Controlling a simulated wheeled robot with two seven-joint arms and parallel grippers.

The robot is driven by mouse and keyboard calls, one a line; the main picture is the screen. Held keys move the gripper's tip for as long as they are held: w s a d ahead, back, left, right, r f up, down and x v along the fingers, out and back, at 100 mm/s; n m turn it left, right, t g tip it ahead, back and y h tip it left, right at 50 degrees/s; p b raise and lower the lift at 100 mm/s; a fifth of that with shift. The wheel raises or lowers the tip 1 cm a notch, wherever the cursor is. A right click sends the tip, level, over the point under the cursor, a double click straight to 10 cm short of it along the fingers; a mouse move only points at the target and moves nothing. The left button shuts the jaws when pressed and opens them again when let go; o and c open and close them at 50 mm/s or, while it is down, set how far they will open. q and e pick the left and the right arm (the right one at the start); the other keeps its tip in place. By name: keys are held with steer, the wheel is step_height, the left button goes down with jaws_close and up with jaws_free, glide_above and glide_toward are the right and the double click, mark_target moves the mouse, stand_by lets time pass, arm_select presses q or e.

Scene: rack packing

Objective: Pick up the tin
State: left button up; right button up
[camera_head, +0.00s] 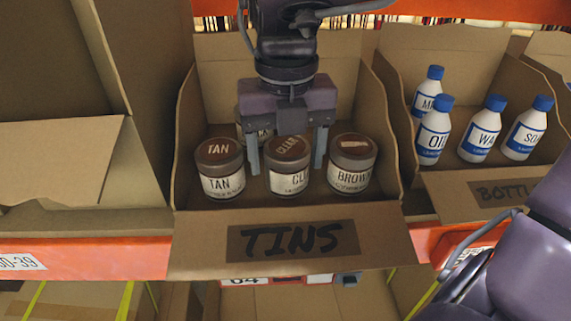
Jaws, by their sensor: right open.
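My right gripper (287,168) hangs into the TINS box (195,258) with its jaws open. Its two fingers point down on either side of the middle tin (289,181), whose label starts with "CL". I cannot tell if the fingers touch it. The TAN tin (221,184) stands to the left and the BROWN tin (351,180) to the right, close beside the fingers. Another tin (264,131) stands behind, mostly hidden by the gripper and the middle tin. All have brown lids and white labels. My left gripper is not in view.
To the right, a cardboard box (480,187) holds several white bottles (481,140) with blue caps. Cardboard boxes also stand at the left (50,160). An orange shelf beam (110,258) runs below.

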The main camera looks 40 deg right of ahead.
steer(key=shift+w+f, duration=0.1)
steer(key=shift+f, duration=0.25)
steer(key=shift+c, duration=1.6)
steer(key=c, duration=0.5)
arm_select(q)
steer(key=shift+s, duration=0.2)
arm_select(e)
steer(key=shift+r, duration=0.15)
